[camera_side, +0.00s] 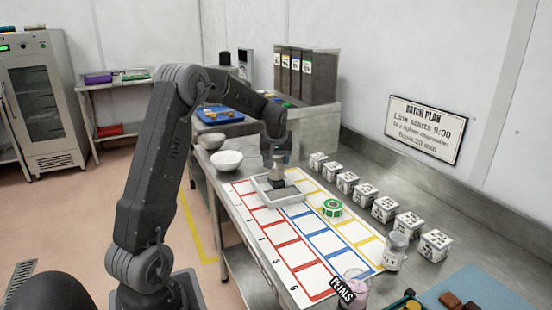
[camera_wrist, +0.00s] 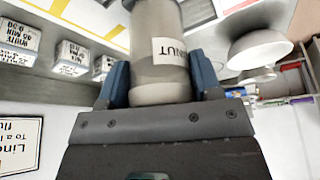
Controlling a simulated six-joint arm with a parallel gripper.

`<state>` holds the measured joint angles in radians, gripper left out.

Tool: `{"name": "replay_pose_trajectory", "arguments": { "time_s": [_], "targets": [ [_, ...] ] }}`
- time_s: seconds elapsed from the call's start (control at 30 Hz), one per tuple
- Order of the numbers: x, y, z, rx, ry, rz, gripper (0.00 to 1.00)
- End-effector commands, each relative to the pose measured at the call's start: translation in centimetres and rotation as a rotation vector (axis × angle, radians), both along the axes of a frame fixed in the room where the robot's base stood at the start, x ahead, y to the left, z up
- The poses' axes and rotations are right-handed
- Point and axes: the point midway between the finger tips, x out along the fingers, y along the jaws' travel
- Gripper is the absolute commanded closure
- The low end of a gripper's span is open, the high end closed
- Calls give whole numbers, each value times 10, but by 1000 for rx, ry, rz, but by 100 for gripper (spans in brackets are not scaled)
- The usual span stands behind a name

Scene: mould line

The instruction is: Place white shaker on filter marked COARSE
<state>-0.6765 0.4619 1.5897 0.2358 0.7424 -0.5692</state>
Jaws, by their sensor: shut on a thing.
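My gripper (camera_side: 277,150) is shut on a pale grey shaker (camera_side: 278,166). In the wrist view the shaker (camera_wrist: 158,45) stands between the blue fingers of my gripper (camera_wrist: 162,82), with a white label ending in "NUT". In the side view it is over a grey rectangular frame (camera_side: 262,197); a dark patch shows beneath it, and I cannot tell if they touch. Another pale shaker (camera_side: 395,252) with a dark-lettered label stands at the right of the bench. I cannot read COARSE on anything or tell which thing is that filter.
Several white lettered cubes (camera_side: 385,208) line the back of the bench. A green ring-shaped item (camera_side: 332,208) lies on the coloured grid mat (camera_side: 262,226). White bowls (camera_side: 227,161) stand at left. A jar tagged PETALS (camera_side: 354,290) and a blue board (camera_side: 480,296) are in front.

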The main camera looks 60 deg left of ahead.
Motion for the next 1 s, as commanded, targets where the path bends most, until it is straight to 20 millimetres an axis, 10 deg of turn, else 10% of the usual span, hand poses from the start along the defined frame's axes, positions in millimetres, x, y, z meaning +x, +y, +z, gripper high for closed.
{"name": "replay_pose_trajectory", "arguments": {
  "time_s": [0.07,0.1,0.33,0.67,1.0],
  "targets": [
    [0,0,-3,-1,0,0,68],
    [0,0,-3,0,1,0,39],
    [0,0,-3,0,1,0,17],
    [0,0,3,1,-2,0,16],
    [-10,-22,61,2,-4,-2,16]
  ]
}}
